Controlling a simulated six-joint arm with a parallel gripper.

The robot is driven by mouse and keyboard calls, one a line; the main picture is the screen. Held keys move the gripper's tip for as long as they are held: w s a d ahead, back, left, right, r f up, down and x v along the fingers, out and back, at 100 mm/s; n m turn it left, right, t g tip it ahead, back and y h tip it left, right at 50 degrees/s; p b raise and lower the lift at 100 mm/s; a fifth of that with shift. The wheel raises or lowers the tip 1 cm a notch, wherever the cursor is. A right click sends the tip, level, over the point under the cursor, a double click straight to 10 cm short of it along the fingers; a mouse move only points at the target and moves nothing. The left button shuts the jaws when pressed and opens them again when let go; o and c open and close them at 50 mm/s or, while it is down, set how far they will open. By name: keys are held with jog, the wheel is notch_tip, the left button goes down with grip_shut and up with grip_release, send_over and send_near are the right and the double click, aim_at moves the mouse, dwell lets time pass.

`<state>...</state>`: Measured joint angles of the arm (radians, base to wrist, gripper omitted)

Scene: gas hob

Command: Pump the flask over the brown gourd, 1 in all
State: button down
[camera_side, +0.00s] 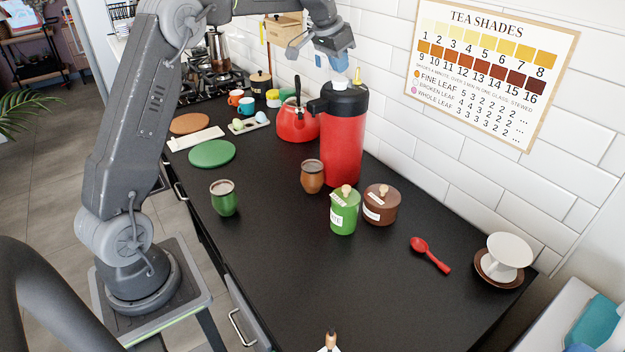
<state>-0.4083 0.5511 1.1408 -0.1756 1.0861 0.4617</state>
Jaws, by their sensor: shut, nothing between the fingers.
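The flask (343,140) is a tall red pump flask with a black top and a white button (340,82). It stands upright near the tiled wall. The brown gourd (312,177) stands on the counter in front of the flask, to its lower left, below the side where the black spout (316,106) points. My gripper (341,72) is shut and empty, pointing down just above the white button. I cannot tell whether it touches the button. The inside of the gourd is too small to make out.
A green gourd (224,198) stands left. A green jar (344,211) and brown jar (382,205) stand right of the brown gourd. A red kettle (297,124) is behind the flask. A red spoon (431,254) and white dripper (507,256) lie right. The front counter is mostly clear.

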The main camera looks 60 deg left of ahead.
notch_tip(320, 180, up, 6)
dwell(0.6)
